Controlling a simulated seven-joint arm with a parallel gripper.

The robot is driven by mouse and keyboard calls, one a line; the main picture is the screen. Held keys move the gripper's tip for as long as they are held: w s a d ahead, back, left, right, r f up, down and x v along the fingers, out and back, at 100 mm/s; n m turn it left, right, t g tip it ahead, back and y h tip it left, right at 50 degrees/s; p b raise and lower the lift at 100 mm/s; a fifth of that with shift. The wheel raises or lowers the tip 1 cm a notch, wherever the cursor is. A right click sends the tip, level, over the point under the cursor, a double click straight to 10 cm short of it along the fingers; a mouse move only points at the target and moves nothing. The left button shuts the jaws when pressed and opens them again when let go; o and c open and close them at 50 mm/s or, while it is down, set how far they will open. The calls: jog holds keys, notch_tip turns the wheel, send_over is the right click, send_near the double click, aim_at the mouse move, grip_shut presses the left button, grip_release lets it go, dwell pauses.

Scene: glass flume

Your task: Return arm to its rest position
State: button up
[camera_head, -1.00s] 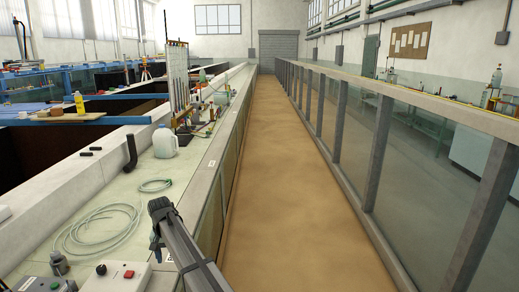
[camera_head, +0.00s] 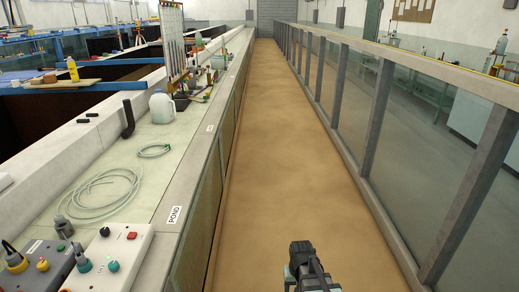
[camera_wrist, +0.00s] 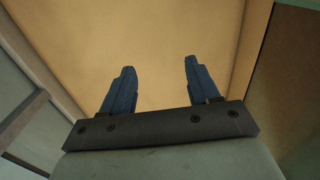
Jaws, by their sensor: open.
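My gripper (camera_wrist: 158,82) shows in the wrist view with its two blue fingers apart and nothing between them. Beyond the fingers is the sandy floor of the flume (camera_wrist: 160,30). In the head view my arm's dark end (camera_head: 308,268) is at the bottom, right of centre, over the sand channel. The fingertips cannot be made out in that view.
The left ledge (camera_head: 190,182) holds a control box (camera_head: 112,258), a coiled hose (camera_head: 100,195), a black bent pipe (camera_head: 127,118) and a white jug (camera_head: 161,106). A glass wall with grey posts (camera_head: 378,118) borders the right. The sand channel (camera_head: 275,150) ahead is clear.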

jog(key=s+d+f+g, duration=0.1)
jog(key=s+f+g, duration=0.1)
jog(key=s+f, duration=0.5)
jog(key=s+d+f+g, duration=0.1)
jog(key=s+f, duration=0.6)
jog(key=s, duration=0.8)
jog(key=s+d+f+g, duration=0.2)
jog(key=s+f, duration=0.5)
jog(key=s, duration=0.5)
jog(key=shift+f+g, duration=0.35)
jog(key=shift+g, duration=0.55)
